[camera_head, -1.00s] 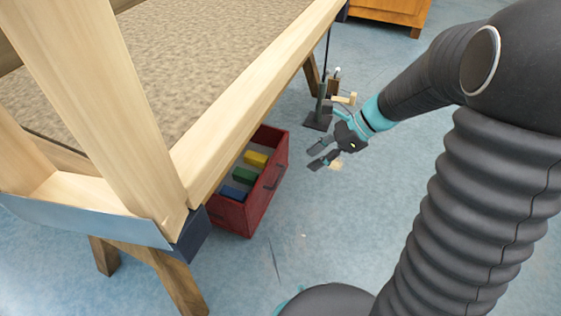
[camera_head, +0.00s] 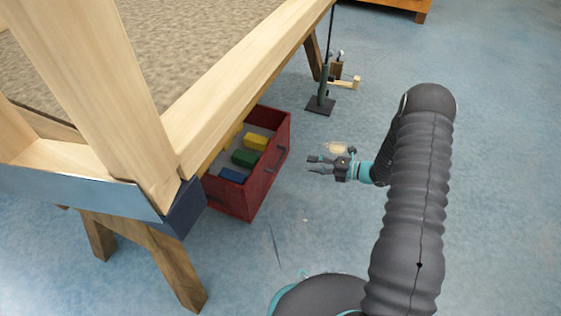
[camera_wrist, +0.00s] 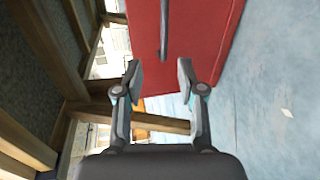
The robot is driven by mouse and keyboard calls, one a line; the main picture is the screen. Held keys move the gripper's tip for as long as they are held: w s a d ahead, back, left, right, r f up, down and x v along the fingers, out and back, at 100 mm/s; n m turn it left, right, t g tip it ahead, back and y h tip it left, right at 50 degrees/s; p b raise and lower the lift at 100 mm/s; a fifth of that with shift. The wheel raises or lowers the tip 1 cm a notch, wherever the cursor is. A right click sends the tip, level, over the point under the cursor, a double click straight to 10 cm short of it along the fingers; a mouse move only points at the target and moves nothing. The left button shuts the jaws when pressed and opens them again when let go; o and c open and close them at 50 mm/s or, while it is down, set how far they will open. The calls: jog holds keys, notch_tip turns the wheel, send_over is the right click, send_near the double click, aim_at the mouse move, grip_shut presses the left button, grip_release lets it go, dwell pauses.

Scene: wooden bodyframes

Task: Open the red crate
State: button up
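The red crate (camera_head: 243,198) stands on the blue floor, partly under the wooden frame. It holds blue, green and yellow blocks (camera_head: 245,157). A dark bar handle (camera_head: 271,171) is on its right-hand face. My gripper (camera_head: 312,178) is open and empty, to the right of the crate, with its fingers pointing at the handle side and a gap between. In the wrist view the red face (camera_wrist: 190,30) lies ahead, and the handle (camera_wrist: 164,32) runs upright between the lines of the open fingers (camera_wrist: 158,78). The crate's far left part is hidden under the frame.
The wooden frame (camera_head: 240,85) with a carpet-like panel rests on trestle legs (camera_head: 170,265) above the crate. A dark stand (camera_head: 322,103) is on the floor behind my gripper. A small light piece (camera_head: 337,148) lies near the gripper.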

aim_at(280, 158)
jog(key=shift+m, duration=0.3)
jog(key=x, duration=0.4)
jog(key=b+x, duration=0.1)
jog(key=x, duration=0.8)
jog(key=shift+w+a+f+b, duration=0.2)
jog(key=shift+w+f+b, duration=0.1)
jog(key=shift+f, duration=0.15)
grip_shut()
